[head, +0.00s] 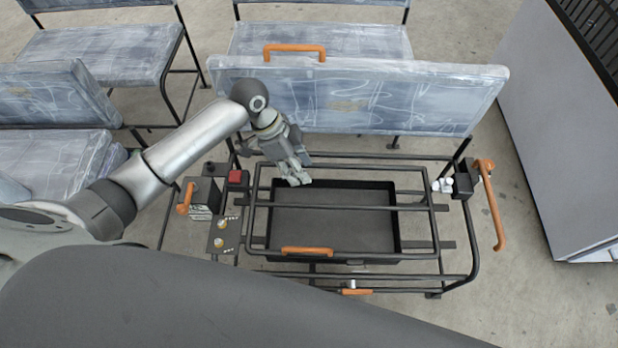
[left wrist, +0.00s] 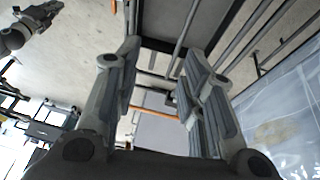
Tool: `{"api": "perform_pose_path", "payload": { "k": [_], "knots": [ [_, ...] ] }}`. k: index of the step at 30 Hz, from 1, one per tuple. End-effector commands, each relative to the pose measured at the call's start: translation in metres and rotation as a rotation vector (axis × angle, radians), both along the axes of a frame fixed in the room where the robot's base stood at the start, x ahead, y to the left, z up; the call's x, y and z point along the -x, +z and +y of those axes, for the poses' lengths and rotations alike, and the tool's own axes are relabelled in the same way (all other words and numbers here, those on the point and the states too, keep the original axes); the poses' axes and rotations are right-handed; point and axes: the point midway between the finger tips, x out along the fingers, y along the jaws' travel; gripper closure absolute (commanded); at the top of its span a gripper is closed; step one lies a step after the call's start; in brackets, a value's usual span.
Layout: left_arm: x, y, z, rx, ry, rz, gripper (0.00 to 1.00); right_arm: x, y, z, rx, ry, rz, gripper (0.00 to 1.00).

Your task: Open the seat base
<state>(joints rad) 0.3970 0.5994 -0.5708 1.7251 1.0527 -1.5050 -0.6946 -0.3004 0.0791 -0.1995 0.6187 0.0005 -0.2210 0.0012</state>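The seat's dark tube frame (head: 437,222) lies flat over a black open tray (head: 335,222). An orange handle (head: 306,250) is on its front bar. A worn blue-grey panel (head: 370,92) stands behind the frame, with another orange handle (head: 295,48) on its top edge. My left gripper (head: 298,180) is above the back left part of the frame and tray. Its fingers are apart with nothing between them in the left wrist view (left wrist: 162,70). Whether it touches a bar I cannot tell. A grey gripper-like part, probably my right one (left wrist: 42,22), shows small at the wrist view's top left.
A red block (head: 238,177) and a box with an orange lever (head: 187,197) are left of the frame. A long orange lever (head: 491,205) is on the right. A small orange handle (head: 356,291) is at the front. A grey cabinet (head: 550,130) stands far right; other seats stand behind.

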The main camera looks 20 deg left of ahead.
Motion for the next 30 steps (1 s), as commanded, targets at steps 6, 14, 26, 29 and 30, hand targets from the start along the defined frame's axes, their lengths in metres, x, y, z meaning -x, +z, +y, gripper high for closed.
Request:
{"api": "perform_pose_path", "payload": {
  "k": [6,14,26,29,30],
  "knots": [
    [0.001,-0.038,-0.017,0.001,0.0,0.002,0.63,-0.001,-0.002,0.0,0.0,0.002,-0.002,1.0],
    [0.0,-0.059,-0.026,-0.001,0.001,-0.002,0.63,-0.001,-0.002,0.0,0.0,0.002,-0.002,1.0],
    [-0.001,-0.061,-0.026,-0.001,0.001,-0.003,0.77,-0.001,-0.002,0.0,0.0,0.002,-0.003,1.0],
    [-0.001,-0.061,-0.026,-0.001,0.001,-0.003,0.9,-0.001,-0.002,0.0,0.0,0.002,-0.003,1.0],
    [-0.001,-0.061,-0.026,-0.001,0.001,-0.003,0.95,-0.001,-0.002,0.0,0.0,0.002,-0.003,1.0]
  ]
}}
